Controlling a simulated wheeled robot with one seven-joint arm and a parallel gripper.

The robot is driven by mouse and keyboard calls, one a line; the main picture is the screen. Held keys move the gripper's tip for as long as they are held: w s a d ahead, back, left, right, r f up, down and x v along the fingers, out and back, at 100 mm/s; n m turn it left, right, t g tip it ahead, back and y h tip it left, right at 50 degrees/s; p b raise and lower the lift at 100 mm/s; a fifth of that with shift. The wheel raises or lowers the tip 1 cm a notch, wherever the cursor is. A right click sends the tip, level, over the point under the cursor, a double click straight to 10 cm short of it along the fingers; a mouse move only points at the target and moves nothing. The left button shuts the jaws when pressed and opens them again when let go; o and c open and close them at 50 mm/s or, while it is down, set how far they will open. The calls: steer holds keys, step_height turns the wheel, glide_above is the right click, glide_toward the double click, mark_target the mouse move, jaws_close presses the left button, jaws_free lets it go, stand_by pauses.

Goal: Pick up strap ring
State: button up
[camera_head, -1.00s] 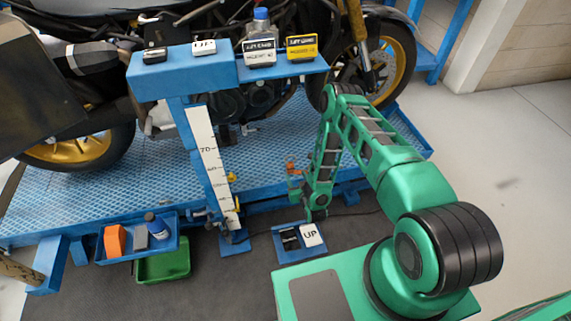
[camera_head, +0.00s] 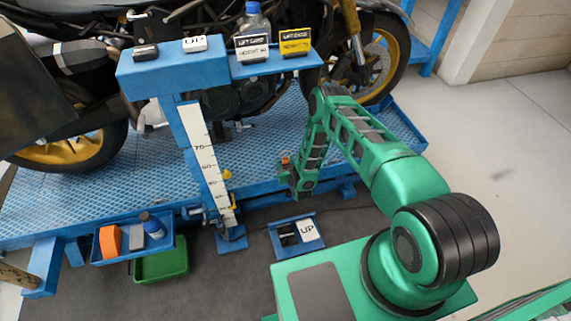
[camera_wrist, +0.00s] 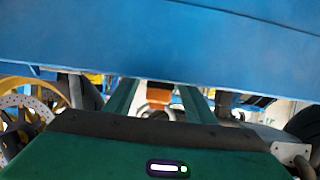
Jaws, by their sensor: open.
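I cannot make out the strap ring for certain. A small orange-red piece (camera_head: 285,160) shows at the end of my arm in the head view, too small to identify. In the wrist view an orange-brown thing (camera_wrist: 158,97) lies beyond and between my two green fingers. I cannot tell whether either is the ring. My gripper (camera_wrist: 158,103) is open, its fingers apart with nothing held between them. In the head view it is small, low beside the blue lift platform (camera_head: 110,185). A blue surface (camera_wrist: 160,40) fills the top of the wrist view, close above the fingers.
A motorcycle (camera_head: 250,90) stands on the platform. A blue post with a white scale (camera_head: 207,155) rises left of my gripper, under a blue shelf (camera_head: 185,80). A blue tray (camera_head: 165,250) and green bin (camera_head: 162,266) are lower left.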

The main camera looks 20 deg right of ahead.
mark_target(285, 158)
steer(key=shift+w+f, duration=0.1)
steer(key=shift+w, duration=0.05)
steer(key=c, duration=1.2)
steer(key=shift+r, duration=0.7)
step_height(285, 158, up, 2)
steer(key=shift+w+r, duration=0.1)
steer(key=shift+r, duration=0.1)
steer(key=s+a+r, duration=0.2)
steer(key=a, duration=0.1)
steer(key=s+a+r, duration=0.5)
steer(key=a, duration=0.1)
steer(key=shift+s+r, duration=0.15)
steer(key=shift+s, duration=0.05)
